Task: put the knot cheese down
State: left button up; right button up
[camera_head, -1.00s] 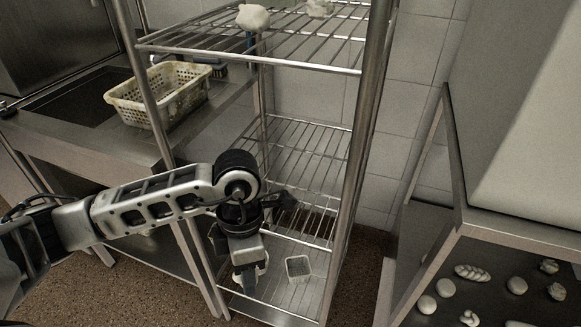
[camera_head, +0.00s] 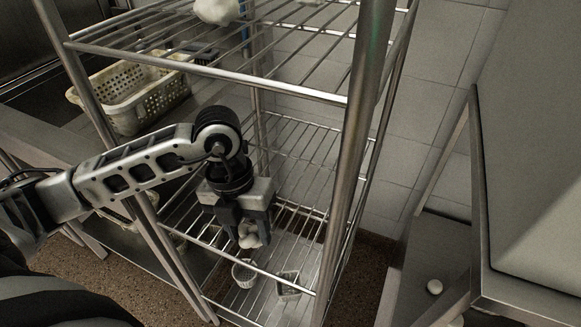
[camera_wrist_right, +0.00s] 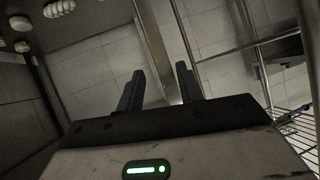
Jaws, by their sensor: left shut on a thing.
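The knot cheese (camera_head: 250,237) is a small pale lump between the fingers of my left gripper (camera_head: 245,228). The gripper is shut on it and points down at the wire rack, above the lower shelf level. Two small perforated baskets stand low in the rack beneath: a round pale one (camera_head: 244,272) just below the cheese, and a squarish one (camera_head: 288,286) to its right. The cheese appears apart from both. My right gripper (camera_wrist_right: 160,88) shows in the right wrist view, its fingers spread with nothing between them.
The rack's front post (camera_head: 350,160) and wire shelves (camera_head: 310,150) surround the left gripper closely. A larger perforated basket (camera_head: 135,98) stands on the counter at left. White lumps (camera_head: 217,10) lie on the top shelf. Pale pieces (camera_wrist_right: 60,8) show in the right wrist view.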

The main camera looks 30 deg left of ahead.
pick_arm(q)
send_over(290, 193)
jog(key=shift+w+a, duration=0.1)
jog(key=shift+a, duration=0.15)
jog(key=shift+f, duration=1.7)
jog(key=shift+f, duration=0.1)
jog(key=o, duration=1)
jog(key=r, duration=0.2)
jog(key=a+r, duration=0.1)
jog(key=r, duration=0.4)
jog(key=shift+w+a+r+p, duration=0.2)
jog(key=shift+w+r+p, duration=0.05)
jog(key=shift+r+p, duration=0.1)
jog(key=shift+f, duration=0.1)
